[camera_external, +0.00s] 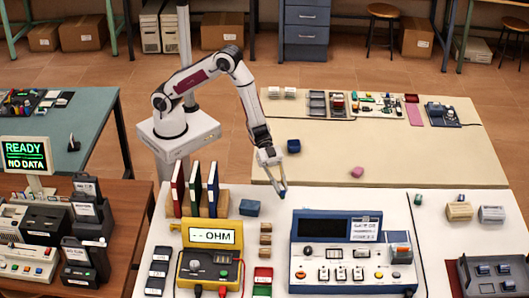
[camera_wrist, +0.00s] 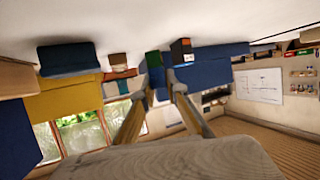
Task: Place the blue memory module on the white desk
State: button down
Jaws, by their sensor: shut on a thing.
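My gripper (camera_external: 280,184) reaches down over the back edge of the white desk (camera_external: 340,200), near its boundary with the cream table. It is shut on a small dark blue module (camera_external: 283,191), which shows at the fingertips. Whether the module touches the desk cannot be told. In the wrist view, the two fingers of my gripper (camera_wrist: 157,80) point up toward a pale surface, and the held module is hard to separate from the blue equipment behind it.
A blue block (camera_external: 250,208) stands left of my gripper, by upright binders (camera_external: 195,190). A blue-topped instrument (camera_external: 335,227) and yellow ohmmeter (camera_external: 209,236) occupy the front. Behind, the cream table (camera_external: 420,165) holds a dark blue block (camera_external: 293,146) and pink piece (camera_external: 357,172).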

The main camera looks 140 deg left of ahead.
jog(key=shift+f, duration=0.1)
jog(key=shift+f, duration=1.75)
jog(key=shift+f, duration=0.1)
jog(key=c, duration=2)
grip_release()
jog(key=v, duration=1.2)
jog(key=shift+a, duration=0.1)
